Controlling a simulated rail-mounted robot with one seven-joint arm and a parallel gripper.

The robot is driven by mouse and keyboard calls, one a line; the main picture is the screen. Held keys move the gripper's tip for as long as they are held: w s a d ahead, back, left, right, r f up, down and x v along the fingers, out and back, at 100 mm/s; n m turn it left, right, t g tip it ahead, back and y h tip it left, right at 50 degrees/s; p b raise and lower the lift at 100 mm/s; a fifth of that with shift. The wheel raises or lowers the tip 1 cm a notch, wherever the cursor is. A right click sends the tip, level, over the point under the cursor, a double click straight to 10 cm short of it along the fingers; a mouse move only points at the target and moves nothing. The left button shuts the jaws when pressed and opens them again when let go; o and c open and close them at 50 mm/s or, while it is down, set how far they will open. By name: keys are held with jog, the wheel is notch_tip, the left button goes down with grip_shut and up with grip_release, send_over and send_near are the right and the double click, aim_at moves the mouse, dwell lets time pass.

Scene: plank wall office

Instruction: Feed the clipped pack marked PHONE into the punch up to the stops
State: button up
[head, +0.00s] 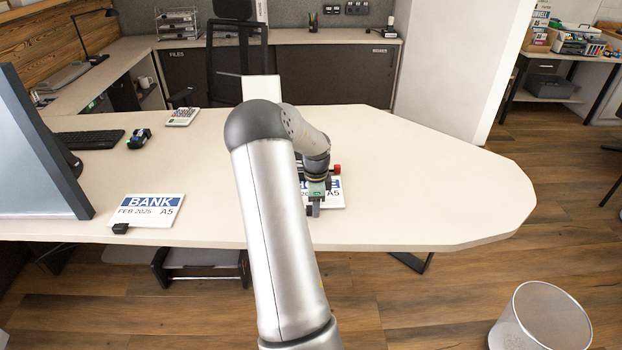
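A white pack with a blue label band (336,193) lies on the desk, partly behind my gripper. Its title is mostly covered, so I cannot read whether it says PHONE. My gripper (315,208) points down at the pack's front left part, near its front edge. The fingers are small and overlap the pack, so I cannot tell whether they are open or shut on it. A second white pack, marked BANK, FEB 2025, A5 (150,213), lies at the left with a black clip (121,229) on its front edge. I cannot identify the punch; my arm hides the desk's middle.
The light desk (440,185) is clear on the right. At the left are a monitor (35,150), keyboard (88,139), a small dark device (139,138) and a calculator (182,117). A wire bin (541,322) stands on the floor at lower right.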

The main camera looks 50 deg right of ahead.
notch_tip(320, 180, up, 17)
jog(key=shift+r, duration=0.2)
dwell(0.5)
dwell(0.5)
